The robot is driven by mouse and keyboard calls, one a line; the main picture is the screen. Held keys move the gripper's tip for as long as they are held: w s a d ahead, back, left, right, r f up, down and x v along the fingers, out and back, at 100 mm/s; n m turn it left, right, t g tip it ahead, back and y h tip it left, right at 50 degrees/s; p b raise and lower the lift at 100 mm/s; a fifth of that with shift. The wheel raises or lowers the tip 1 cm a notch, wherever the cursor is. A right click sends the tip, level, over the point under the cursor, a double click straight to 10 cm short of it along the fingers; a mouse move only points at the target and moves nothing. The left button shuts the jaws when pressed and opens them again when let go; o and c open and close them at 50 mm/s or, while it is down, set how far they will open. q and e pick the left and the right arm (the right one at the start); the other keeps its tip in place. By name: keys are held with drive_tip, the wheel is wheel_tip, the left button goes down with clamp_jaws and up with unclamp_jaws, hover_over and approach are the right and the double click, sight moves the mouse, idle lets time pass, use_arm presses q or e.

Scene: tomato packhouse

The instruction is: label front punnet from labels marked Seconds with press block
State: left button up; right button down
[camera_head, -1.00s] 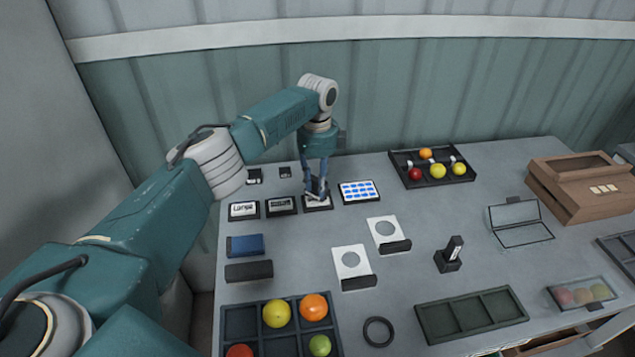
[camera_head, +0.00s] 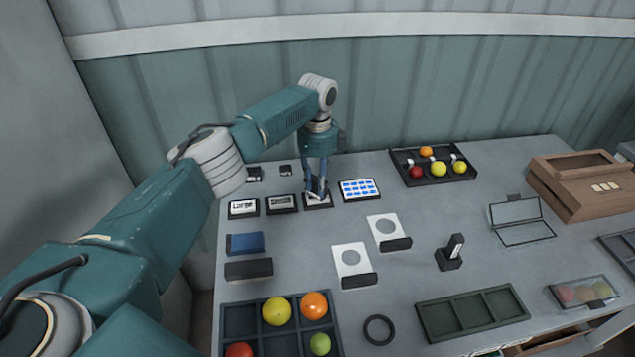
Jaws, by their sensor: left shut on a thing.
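My left gripper (camera_head: 318,197) points down at the third label tray (camera_head: 327,205) in the back row. It is shut on a label, which its fingers largely hide; the marking there cannot be read. The tray marked Large (camera_head: 243,209) and a second marked tray (camera_head: 281,204) stand to its left. A clear punnet with fruit (camera_head: 582,292) lies at the front right. A blue block (camera_head: 245,244) and a dark block (camera_head: 249,270) lie at the left; I cannot tell which is the press block. My right gripper is not in view.
A blue-and-white label tray (camera_head: 359,190) stands right of the gripper. Two white cards (camera_head: 353,261) with round holes, a black upright tool (camera_head: 449,254), a ring (camera_head: 378,331) and an empty compartment tray (camera_head: 473,314) are on the table. A wooden box (camera_head: 581,187) is at the right.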

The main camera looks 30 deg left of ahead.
use_arm(q)
drive_tip(key=shift+f, duration=0.4)
idle(0.7)
idle(0.6)
drive_tip(key=shift+r+p, duration=0.75)
wheel_tip(320, 180, up, 6)
drive_tip(key=p, duration=0.5)
drive_tip(key=shift+f, duration=0.25)
